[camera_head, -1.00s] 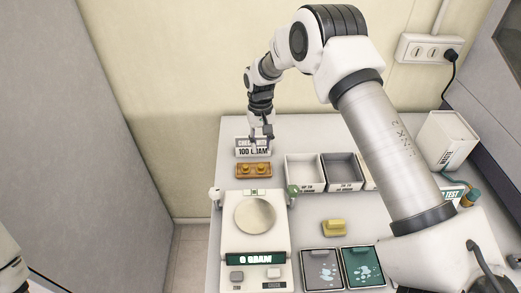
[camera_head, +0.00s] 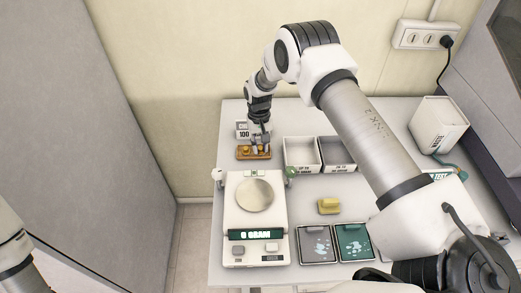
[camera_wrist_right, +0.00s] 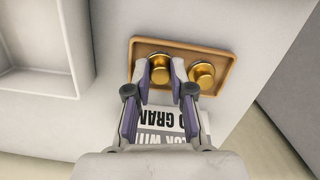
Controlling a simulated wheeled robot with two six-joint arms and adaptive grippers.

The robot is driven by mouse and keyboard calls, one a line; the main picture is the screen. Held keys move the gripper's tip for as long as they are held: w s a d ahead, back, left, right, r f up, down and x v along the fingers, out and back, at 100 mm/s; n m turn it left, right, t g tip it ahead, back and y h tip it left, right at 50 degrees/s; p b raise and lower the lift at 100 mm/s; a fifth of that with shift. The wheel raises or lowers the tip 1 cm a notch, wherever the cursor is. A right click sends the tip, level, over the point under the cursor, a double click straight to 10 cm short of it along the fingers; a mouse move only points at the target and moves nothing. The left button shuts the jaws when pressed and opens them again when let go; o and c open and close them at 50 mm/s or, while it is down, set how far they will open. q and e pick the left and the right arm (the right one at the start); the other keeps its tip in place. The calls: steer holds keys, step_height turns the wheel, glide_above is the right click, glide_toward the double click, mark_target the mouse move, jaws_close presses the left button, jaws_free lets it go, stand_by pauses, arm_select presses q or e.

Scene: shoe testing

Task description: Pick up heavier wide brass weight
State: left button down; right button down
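Two brass weights with round knobs stand side by side on a small wooden tray (camera_wrist_right: 228,62). In the right wrist view, one weight (camera_wrist_right: 158,68) is between the fingertips of my right gripper (camera_wrist_right: 160,76); the other weight (camera_wrist_right: 202,75) is just outside the right finger. The fingers are apart, and I cannot tell whether they touch the weight. Both weights look alike in size; which is wider is unclear. In the head view, my right gripper (camera_head: 259,139) is over the right part of the wooden tray (camera_head: 253,156). My left gripper is not in view.
A white sign reading 100 GRAM (camera_head: 243,134) stands behind the tray. A scale (camera_head: 238,215) reading 0 gram is in front. Two bins (camera_head: 299,153) stand to the right. A yellow block (camera_head: 329,206) and two dark trays (camera_head: 320,246) are nearer.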

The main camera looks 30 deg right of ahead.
mark_target(261, 148)
steer(key=shift+r, duration=0.1)
step_height(261, 148, up, 10)
steer(key=b, duration=0.3)
steer(key=shift+b, duration=0.4)
steer(key=shift+w, duration=0.1)
steer(key=shift+t, duration=0.4)
steer(key=f+b, duration=0.1)
steer(key=f, duration=0.2)
steer(key=f+b, duration=0.1)
steer(key=f, duration=0.2)
steer(key=f+b, duration=0.2)
steer(key=f, duration=0.1)
steer(key=shift+s+f, duration=0.15)
steer(key=shift+s, duration=0.1)
steer(key=shift+f, duration=0.35)
